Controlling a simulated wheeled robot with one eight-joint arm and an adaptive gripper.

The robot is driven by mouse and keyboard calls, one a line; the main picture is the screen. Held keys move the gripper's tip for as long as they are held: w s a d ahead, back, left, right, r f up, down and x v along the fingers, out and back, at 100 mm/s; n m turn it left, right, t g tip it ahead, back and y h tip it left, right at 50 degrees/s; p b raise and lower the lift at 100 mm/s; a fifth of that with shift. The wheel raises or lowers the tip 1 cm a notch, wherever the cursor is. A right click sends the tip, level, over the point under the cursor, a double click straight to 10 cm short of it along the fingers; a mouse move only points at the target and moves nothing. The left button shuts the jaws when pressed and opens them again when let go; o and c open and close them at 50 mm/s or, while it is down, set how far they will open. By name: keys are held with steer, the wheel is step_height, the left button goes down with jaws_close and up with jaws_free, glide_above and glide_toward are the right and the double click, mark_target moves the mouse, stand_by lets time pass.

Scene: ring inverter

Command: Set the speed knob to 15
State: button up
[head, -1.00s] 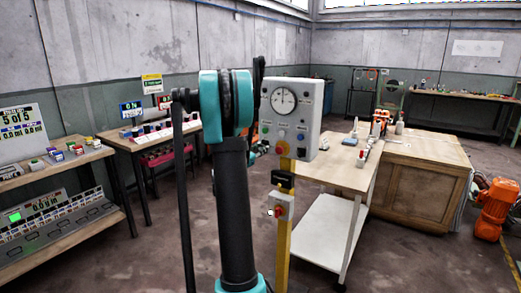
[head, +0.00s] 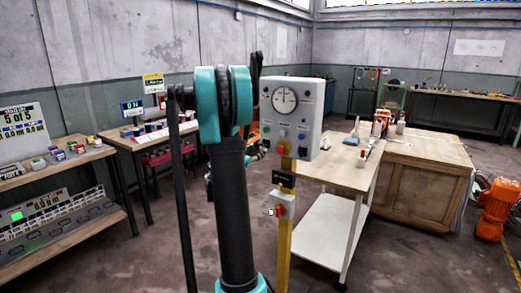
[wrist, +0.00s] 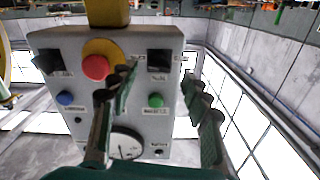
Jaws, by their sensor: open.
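The control box (head: 306,108) is a grey panel on a yellow post, right of my arm in the head view. Its round white dial (head: 284,99) has a dark pointer; the numbers are too small to read. I cannot tell for sure which control is the speed knob. In the head view my arm hides the gripper.
The panel also has a red knob on a yellow ring (wrist: 95,66), a blue button (wrist: 66,98) and a green button (wrist: 156,100). A wooden workbench (head: 340,165) stands right behind the post. Shelves and tables line the left wall.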

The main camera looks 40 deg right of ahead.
steer(key=v, duration=0.7)
steer(key=shift+a, duration=0.4)
steer(key=shift+s, duration=0.15)
